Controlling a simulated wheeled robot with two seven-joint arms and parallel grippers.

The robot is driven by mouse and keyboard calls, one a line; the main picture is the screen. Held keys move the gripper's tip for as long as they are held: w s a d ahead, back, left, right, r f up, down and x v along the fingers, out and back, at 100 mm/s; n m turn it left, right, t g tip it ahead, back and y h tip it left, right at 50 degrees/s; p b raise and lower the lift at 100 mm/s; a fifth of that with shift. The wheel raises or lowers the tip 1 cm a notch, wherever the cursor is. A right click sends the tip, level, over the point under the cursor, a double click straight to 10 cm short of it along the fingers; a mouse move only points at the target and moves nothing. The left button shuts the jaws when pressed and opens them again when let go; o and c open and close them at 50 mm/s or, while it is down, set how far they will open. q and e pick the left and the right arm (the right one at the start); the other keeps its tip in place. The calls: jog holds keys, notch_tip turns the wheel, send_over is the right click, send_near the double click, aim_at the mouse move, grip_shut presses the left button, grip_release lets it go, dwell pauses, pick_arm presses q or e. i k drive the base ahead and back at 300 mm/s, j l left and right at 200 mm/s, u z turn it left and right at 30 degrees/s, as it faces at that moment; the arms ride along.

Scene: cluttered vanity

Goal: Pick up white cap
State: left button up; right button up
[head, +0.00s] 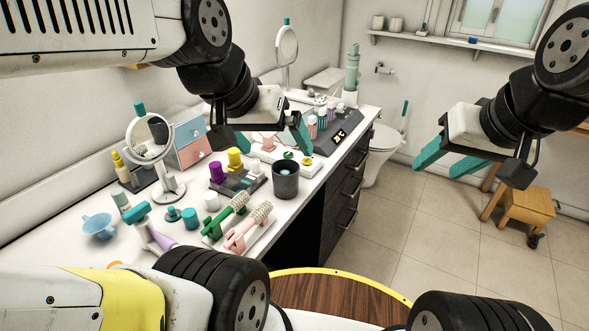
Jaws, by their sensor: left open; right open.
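A small white cylinder (211,200), which looks like the white cap, stands on the vanity top (60,246) between the teal caps and the yellow and purple cylinders. Another small white piece (257,168) sits on the dark tray farther back; I cannot tell whether it is a cap. My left gripper (264,136) is open and empty, above the vanity, farther back and to the right of the white cylinder. My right gripper (451,160) is open and empty, over the floor to the right of the vanity.
A purple cylinder (217,172), yellow cylinder (235,158), teal cap (189,217) and green hairbrush (226,217) crowd the white cylinder. A dark cup (286,180) stands near the front edge. A round mirror (148,135) rises at left. A wooden stool (529,206) stands at right.

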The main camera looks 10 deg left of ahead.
aim_at(211, 198)
jog(key=k+l+u, duration=0.1)
jog(key=u, duration=1.25)
jog(key=l+u, duration=0.4)
jog(key=l, duration=0.3)
